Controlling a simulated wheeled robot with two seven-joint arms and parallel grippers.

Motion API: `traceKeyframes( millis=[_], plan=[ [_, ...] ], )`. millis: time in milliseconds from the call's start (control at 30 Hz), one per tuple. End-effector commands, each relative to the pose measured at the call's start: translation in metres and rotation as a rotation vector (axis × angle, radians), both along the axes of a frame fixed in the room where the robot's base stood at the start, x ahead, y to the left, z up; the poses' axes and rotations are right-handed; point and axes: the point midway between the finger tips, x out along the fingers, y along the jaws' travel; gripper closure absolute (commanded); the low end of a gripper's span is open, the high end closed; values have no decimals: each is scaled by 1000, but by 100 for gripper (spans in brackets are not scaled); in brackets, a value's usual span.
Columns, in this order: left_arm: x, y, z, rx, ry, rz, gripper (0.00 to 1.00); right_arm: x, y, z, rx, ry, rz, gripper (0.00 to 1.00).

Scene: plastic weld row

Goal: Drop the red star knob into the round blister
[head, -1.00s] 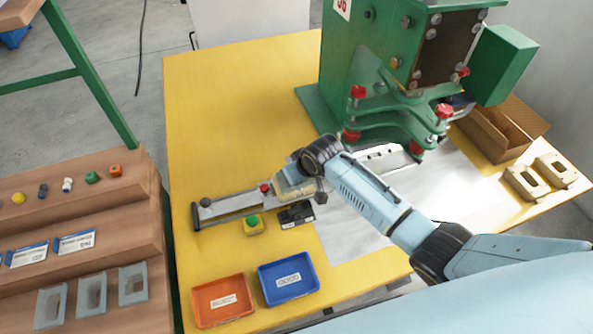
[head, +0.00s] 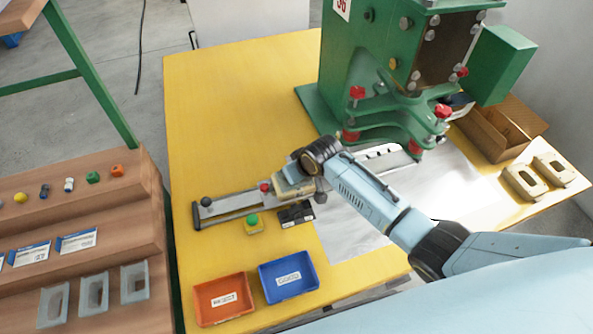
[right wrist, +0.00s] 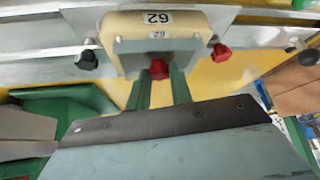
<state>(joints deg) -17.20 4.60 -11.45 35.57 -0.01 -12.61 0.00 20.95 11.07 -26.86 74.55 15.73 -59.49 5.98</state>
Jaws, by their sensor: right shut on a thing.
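In the right wrist view my right gripper (right wrist: 159,78) has its green fingers shut on the red star knob (right wrist: 158,69). The knob is at the near edge of a cream nest block (right wrist: 125,24) marked 62, which has a grey-rimmed front part (right wrist: 158,46). I cannot tell whether the knob touches it. In the head view the same block (head: 287,190) sits on the metal slide (head: 228,208), partly behind my right wrist, which hides the knob and fingertips. The round blister cannot be made out for certain. My left gripper is out of view.
Another red knob (head: 265,187) is on the slide. A green press (head: 390,60) stands behind. Orange (head: 224,319) and blue (head: 288,296) trays lie in front. Clear blisters (head: 134,283) and small parts are on the stepped shelf at left. Yellow table is clear at back left.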

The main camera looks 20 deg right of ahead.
Motion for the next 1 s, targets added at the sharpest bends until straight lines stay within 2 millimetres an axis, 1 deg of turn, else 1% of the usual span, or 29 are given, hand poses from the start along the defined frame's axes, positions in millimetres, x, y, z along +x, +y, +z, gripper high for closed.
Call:
traceKeyframes(
  millis=[367,867,1000],
  plan=[
    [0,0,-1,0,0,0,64,0,0,-1,0,0,0,99],
    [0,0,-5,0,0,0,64,0,0,-10,0,-1,0,99],
    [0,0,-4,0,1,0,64,0,0,-10,0,-1,0,99]
  ],
)
